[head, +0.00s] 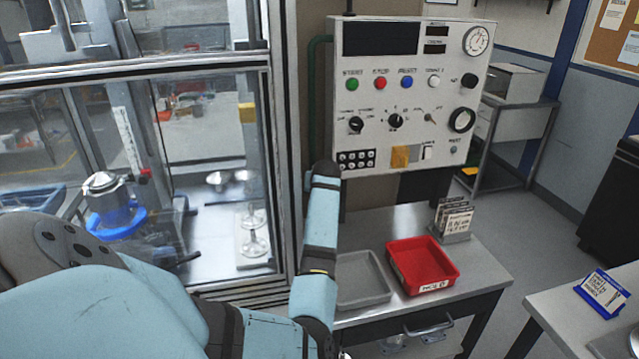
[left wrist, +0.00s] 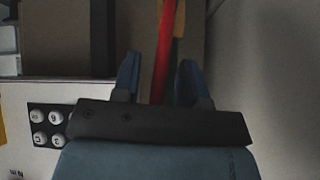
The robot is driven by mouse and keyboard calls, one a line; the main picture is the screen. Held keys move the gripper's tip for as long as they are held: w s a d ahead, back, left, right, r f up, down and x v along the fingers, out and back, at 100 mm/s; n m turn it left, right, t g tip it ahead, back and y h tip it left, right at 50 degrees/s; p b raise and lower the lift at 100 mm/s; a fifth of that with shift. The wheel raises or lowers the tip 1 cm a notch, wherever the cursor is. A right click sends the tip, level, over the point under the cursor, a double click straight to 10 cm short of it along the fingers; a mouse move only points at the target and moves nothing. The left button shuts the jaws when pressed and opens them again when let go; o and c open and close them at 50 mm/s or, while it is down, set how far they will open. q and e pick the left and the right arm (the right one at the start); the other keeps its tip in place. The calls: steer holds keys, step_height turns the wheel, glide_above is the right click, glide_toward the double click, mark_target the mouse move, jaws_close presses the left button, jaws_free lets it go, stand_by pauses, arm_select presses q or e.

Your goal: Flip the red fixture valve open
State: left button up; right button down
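A long red bar (left wrist: 163,50), which looks like the valve handle, runs upright in the left wrist view. My left gripper (left wrist: 160,66) has its two blue fingers apart, one on each side of the bar, with gaps showing. How deep the bar sits between the fingers I cannot tell. A narrow green and orange strip (left wrist: 180,50) shows just right of the bar. In the head view my left arm reaches up to the lower left corner of the control panel (head: 375,90), and it hides the gripper and the valve. My right gripper is not in view.
A green pipe (head: 313,90) runs beside the panel's left edge. A glass-doored machine (head: 275,120) stands close on the left. Below, a steel table (head: 490,283) holds a grey tray (head: 385,290) and a red bin (head: 452,278). The floor to the right is partly clear.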

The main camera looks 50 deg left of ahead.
arm_select(q)
steer(key=b+v, duration=0.1)
steer(key=v, duration=1.2)
steer(key=shift+s+d+r+b, duration=0.2)
steer(key=shift+d+r+b, duration=0.1)
steer(key=shift+b, duration=0.1)
